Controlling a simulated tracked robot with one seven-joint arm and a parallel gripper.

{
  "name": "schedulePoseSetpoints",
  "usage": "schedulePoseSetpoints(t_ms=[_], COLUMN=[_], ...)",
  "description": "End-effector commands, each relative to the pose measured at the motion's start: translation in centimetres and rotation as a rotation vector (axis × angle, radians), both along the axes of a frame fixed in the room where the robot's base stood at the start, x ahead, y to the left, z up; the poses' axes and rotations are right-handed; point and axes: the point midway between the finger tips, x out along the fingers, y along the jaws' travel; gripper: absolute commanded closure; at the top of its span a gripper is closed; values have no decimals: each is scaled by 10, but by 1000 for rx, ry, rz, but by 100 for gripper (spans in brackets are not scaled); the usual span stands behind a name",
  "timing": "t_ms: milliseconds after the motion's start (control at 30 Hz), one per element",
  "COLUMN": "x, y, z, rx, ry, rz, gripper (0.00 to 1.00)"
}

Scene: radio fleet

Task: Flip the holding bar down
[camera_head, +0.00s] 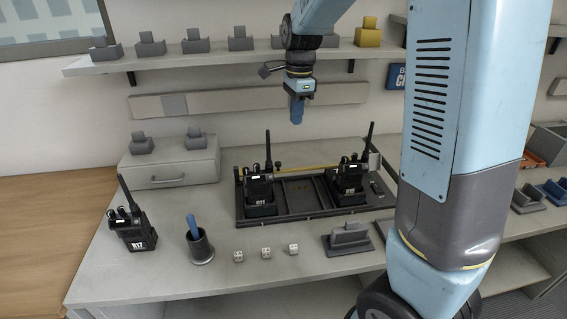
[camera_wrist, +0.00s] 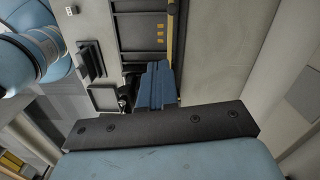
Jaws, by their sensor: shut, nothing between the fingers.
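A thin yellow bar (camera_head: 310,169), which looks like the holding bar, runs along the back of a dark charging rack (camera_head: 290,217) on the grey bench. It passes behind two black radios, so parts of it are hidden. In the wrist view a yellow strip (camera_wrist: 170,42) runs along the rack's edge. My gripper (camera_head: 296,120) points down above and behind the middle of the rack, apart from the bar. Its blue fingers are shut and empty, and they also show in the wrist view (camera_wrist: 154,88). I cannot tell the bar's exact tilt.
The radios, one left (camera_head: 260,190) and one right (camera_head: 350,180), stand in the rack with tall antennas. Another radio (camera_head: 132,228), a cup (camera_head: 200,248) and several small dice stand at the front left. A drawer box (camera_head: 170,168) is left; a shelf (camera_head: 230,58) runs above.

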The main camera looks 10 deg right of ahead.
Motion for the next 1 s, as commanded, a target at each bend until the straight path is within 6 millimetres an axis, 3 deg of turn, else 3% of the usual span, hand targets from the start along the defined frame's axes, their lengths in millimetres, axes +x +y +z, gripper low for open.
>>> schedulePoseSetpoints(t_ms=[100, 300, 567, 1000], x=[15, 26, 24, 18], y=[12, 21, 21, 21], z=[-18, -30, -57, -133], rx=[-24, -44, -47, -47], ry=[33, 53, 58, 58], rz=[-90, -167, -175, -173], gripper=[100, 100, 100, 100])
